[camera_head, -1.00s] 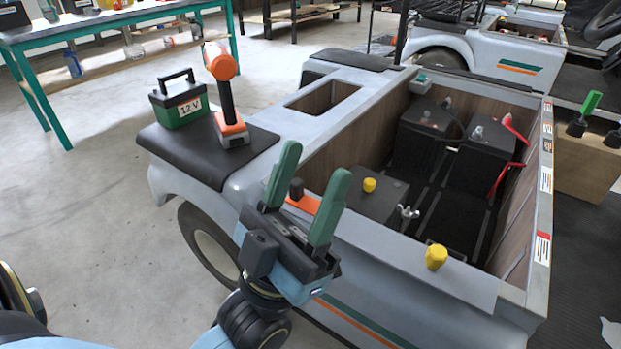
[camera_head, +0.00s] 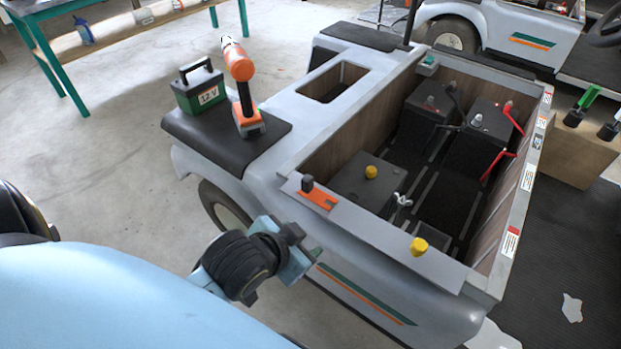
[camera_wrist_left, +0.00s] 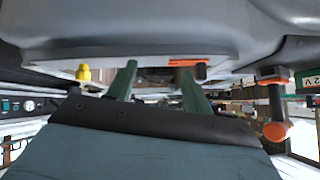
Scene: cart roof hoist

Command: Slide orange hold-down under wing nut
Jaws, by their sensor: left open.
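The orange hold-down (camera_head: 318,196) lies on the cart's grey side ledge, with a dark knob (camera_head: 307,183) at its left end. It also shows in the left wrist view (camera_wrist_left: 187,63), beyond the fingers. The silver wing nut (camera_head: 402,200) is inside the cart bay, beside the black battery box (camera_head: 362,185), to the right of the hold-down. My left gripper (camera_head: 292,252) is outside the cart, below and in front of the ledge; its fingers are mostly hidden in the head view. The left wrist view shows its green fingers (camera_wrist_left: 159,68) apart and empty. My right gripper is out of view.
A yellow cap (camera_head: 418,246) stands on the ledge, another (camera_head: 371,172) on the battery box. Two black batteries (camera_head: 480,135) with red clamps fill the bay's far side. An orange drill (camera_head: 243,90) and a green 12 V box (camera_head: 199,90) stand on the black seat pad.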

